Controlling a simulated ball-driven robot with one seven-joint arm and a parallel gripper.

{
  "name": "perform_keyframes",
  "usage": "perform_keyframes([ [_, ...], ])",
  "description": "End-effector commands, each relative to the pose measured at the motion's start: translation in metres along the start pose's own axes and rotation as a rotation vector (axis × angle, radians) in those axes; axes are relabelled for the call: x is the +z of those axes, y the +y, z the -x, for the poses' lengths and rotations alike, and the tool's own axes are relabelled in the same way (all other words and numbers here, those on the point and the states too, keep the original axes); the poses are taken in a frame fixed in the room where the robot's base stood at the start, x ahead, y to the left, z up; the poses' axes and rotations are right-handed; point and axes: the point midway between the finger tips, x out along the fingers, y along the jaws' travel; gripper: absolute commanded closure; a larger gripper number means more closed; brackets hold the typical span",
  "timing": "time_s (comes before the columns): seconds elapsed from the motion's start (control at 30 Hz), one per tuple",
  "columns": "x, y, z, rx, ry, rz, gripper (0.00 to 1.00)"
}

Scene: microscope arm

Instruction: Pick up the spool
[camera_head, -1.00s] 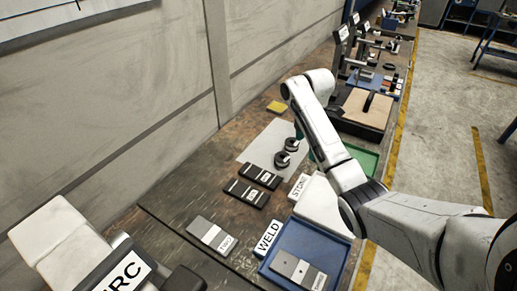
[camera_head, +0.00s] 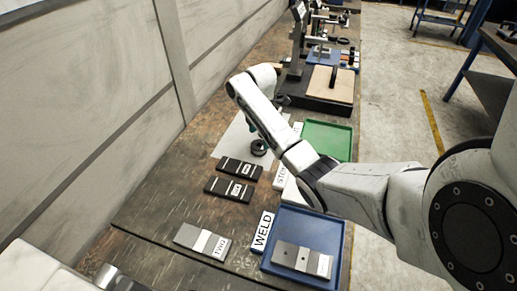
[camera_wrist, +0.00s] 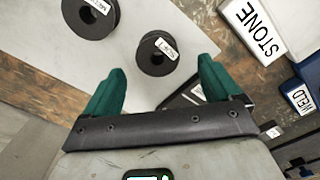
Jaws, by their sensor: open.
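Two black spools with white labels show in the wrist view. The nearer spool (camera_wrist: 157,54) lies between and just beyond the fingertips, and the other spool (camera_wrist: 90,17) is at the upper left, partly cut off by the frame. Both sit on a pale sheet (camera_wrist: 60,62). My gripper (camera_wrist: 161,70) is open, with green fingers apart and nothing between them held. In the head view one spool (camera_head: 258,148) shows on the sheet (camera_head: 230,138) beside my arm. The other spool and most of the gripper are hidden there by the arm.
Dark labelled blocks (camera_head: 230,189) lie nearer on the bench. A STONE sign (camera_wrist: 252,30) and a green tray (camera_head: 328,138) stand right of the sheet. A blue tray (camera_head: 335,235) with a metal plate sits by the WELD sign (camera_head: 262,231). A wall (camera_head: 95,110) runs along the left.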

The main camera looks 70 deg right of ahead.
Motion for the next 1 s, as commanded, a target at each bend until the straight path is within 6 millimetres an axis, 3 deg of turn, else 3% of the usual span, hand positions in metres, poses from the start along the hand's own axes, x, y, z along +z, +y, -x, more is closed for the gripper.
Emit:
perform_keyframes([
  [0.3,-0.002,0.004,-0.042,-0.003,0.000,0.000,0.10],
  [0.63,-0.002,0.004,-0.048,0.000,0.000,0.000,0.11],
  [1.0,-0.002,0.004,-0.048,0.000,0.000,0.000,0.46],
])
